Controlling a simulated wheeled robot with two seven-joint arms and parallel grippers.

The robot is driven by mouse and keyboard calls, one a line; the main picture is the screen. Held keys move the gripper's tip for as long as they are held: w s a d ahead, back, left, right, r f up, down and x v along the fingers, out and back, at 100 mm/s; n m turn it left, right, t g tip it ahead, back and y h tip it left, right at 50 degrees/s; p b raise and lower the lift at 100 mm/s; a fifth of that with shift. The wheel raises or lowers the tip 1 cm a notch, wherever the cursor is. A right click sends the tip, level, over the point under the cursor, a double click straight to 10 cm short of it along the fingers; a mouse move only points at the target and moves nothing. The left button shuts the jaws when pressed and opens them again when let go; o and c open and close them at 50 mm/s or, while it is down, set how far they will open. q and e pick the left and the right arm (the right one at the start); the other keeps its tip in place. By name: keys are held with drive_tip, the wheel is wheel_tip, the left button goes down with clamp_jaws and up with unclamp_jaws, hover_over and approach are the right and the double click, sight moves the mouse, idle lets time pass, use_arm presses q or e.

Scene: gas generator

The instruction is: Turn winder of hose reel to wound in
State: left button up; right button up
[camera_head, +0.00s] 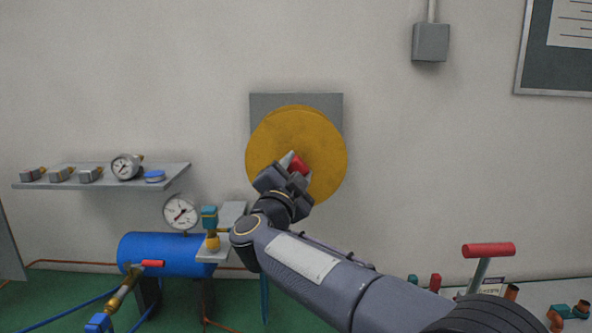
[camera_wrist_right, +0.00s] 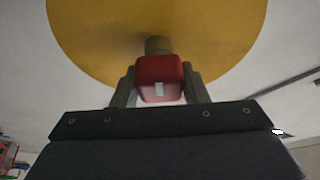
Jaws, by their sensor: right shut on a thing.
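The hose reel (camera_head: 283,130) is a yellow disc on a grey wall plate (camera_head: 265,101). It also fills the top of the right wrist view (camera_wrist_right: 215,30). Its winder is a red grip (camera_head: 300,165) on a short brown stem, low on the disc in the right wrist view (camera_wrist_right: 159,78). My right gripper (camera_head: 292,168) is shut on the winder, with one finger on each side of the red grip. The arm partly hides the lower edge of the disc. My left gripper is not in view.
A shelf (camera_head: 100,176) with gauges and fittings is on the wall at left. A blue tank (camera_head: 172,254) with a gauge (camera_head: 180,212) and valve stands below it. A red T-handle (camera_head: 488,250) and loose fittings are at lower right. The wall around the reel is clear.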

drive_tip(key=m+g, duration=0.1)
drive_tip(key=m, duration=0.3)
drive_tip(key=shift+g+h+p, duration=0.35)
drive_tip(key=shift+g+h, duration=0.05)
drive_tip(key=m+g, duration=0.1)
drive_tip(key=m, duration=0.3)
drive_tip(key=shift+p, duration=0.4)
drive_tip(key=m+g, duration=0.1)
drive_tip(key=m, duration=0.2)
drive_tip(key=shift+y+p, duration=0.3)
drive_tip(key=shift+p, duration=0.1)
drive_tip(key=m+g+y, duration=0.1)
drive_tip(key=m, duration=0.2)
drive_tip(key=shift+g, duration=0.3)
drive_tip(key=m+y, duration=0.2)
drive_tip(key=m, duration=0.2)
drive_tip(key=shift+f+g, duration=0.1)
drive_tip(key=shift+g, duration=0.3)
drive_tip(key=m+y, duration=0.2)
drive_tip(key=shift+m, duration=0.3)
drive_tip(key=shift+m+y+b, duration=0.35)
drive_tip(key=shift+m+y, duration=0.35)
drive_tip(key=shift+m, duration=0.3)
